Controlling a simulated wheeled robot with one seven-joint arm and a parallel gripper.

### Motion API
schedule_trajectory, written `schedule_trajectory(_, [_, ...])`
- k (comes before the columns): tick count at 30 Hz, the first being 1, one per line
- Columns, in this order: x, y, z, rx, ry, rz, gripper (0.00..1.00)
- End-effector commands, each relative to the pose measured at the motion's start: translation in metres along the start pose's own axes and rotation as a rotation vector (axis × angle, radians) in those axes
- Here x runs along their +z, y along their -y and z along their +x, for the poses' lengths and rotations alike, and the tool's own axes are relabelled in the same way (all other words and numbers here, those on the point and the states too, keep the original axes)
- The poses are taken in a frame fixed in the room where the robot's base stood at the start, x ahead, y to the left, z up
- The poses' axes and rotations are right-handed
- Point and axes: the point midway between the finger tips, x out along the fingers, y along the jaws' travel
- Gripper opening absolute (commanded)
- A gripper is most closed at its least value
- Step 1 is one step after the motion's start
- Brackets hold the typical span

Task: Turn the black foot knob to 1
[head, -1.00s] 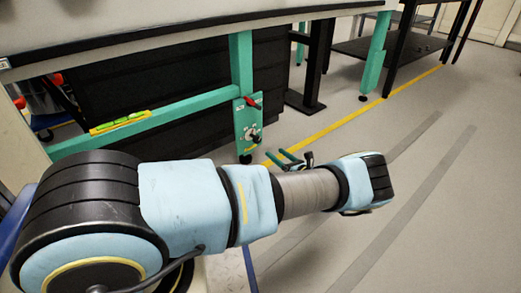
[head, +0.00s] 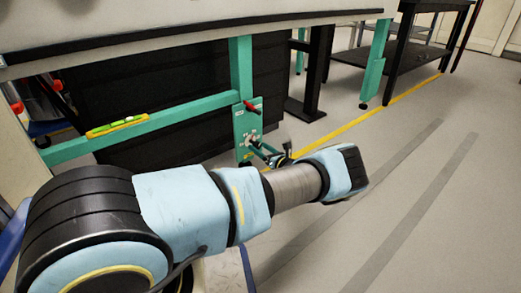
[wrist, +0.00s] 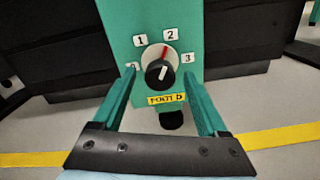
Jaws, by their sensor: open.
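The black foot knob (wrist: 158,74) sits on a green panel (wrist: 187,14) with white number plates around it, 1 at upper left, 2 at upper right, 3 at right. A partly hidden plate is at left. Its red pointer tilts up and slightly right, toward the 2 plate (wrist: 171,34). A yellow label (wrist: 166,98) is below the knob. My gripper (wrist: 160,82) is open, its green fingers on either side of the knob, with a gap on both sides. In the head view my gripper (head: 258,152) is close to the panel (head: 241,124), partly hiding the knob.
A red lever (head: 252,105) sits on the panel's upper part. The panel is on a green bench leg (head: 240,68); a green crossbar (head: 180,113) carries a yellow-green level (head: 118,126). Dark drawers (head: 165,75) stand behind. The floor at right is open, with a yellow line (head: 345,128).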

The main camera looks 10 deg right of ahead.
Motion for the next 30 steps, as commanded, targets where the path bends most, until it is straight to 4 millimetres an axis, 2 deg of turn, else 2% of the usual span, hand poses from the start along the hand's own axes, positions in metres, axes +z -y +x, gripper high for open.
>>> schedule_trajectory(2, [0.0002, 0.0, -0.0001, 0.0, 0.0, 0.0, 0.73])
schedule_trajectory(21, [0.0, -0.0001, -0.0003, 0.001, 0.0, -0.001, 0.01])
schedule_trajectory(30, [-0.0001, -0.0001, -0.0004, 0.001, 0.0, -0.013, 0.0])
